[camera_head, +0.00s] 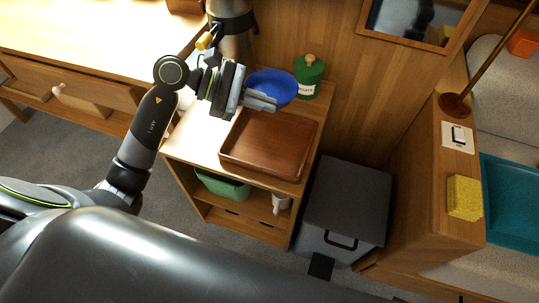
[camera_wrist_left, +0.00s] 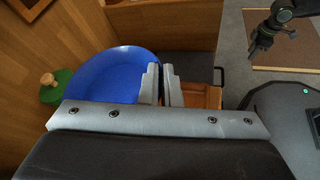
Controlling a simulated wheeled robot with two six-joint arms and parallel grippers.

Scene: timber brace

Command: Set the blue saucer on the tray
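The blue saucer (camera_head: 274,82) is at the back of the small wooden cabinet, beside a green canister. My left gripper (camera_head: 262,101) is at its near-left rim, fingers nearly together with the rim apparently between them. In the left wrist view the saucer (camera_wrist_left: 105,75) fills the left side and its edge meets the narrow gap between the fingers (camera_wrist_left: 162,85). I cannot tell whether the saucer touches the cabinet top. The brown tray (camera_head: 258,170) lies empty in front of the saucer. My right gripper (camera_wrist_left: 262,45) is small and dark in the left wrist view; its fingers are unclear.
The green canister (camera_head: 308,78) with a round knob stands right behind the saucer. A wooden wall rises behind. A dark grey bin (camera_head: 345,200) stands right of the cabinet. A metal cylinder (camera_head: 233,40) is behind my left wrist. The cabinet top left of the tray is clear.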

